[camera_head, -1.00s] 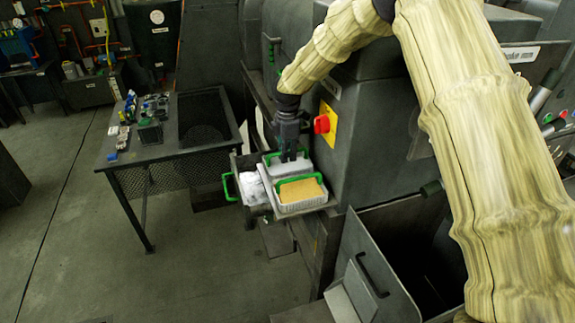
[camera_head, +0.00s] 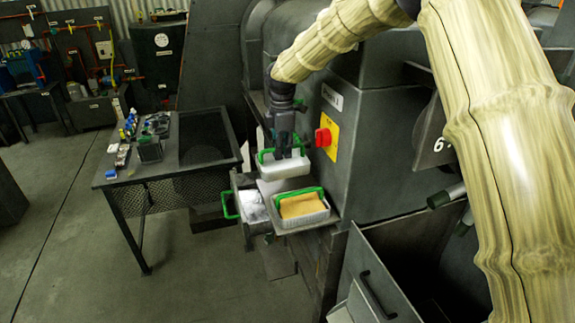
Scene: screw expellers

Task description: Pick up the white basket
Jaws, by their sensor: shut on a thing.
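The white basket (camera_head: 284,168) with a green handle hangs from my gripper (camera_head: 285,150) in the head view. The jaws are shut on it from above, at the handle. It appears raised a little above the grey shelf (camera_head: 268,188) on the side of the machine. The exact contact at the handle is too small to make out. A second pale basket (camera_head: 302,218) with a green handle and yellow-tan contents stands on the shelf just in front.
An open drawer (camera_head: 229,205) with a green handle and white material is left of the shelf. A mesh-sided table (camera_head: 158,173) with small items stands further left. A red switch on a yellow plate (camera_head: 328,140) is close on the right. Floor is clear at lower left.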

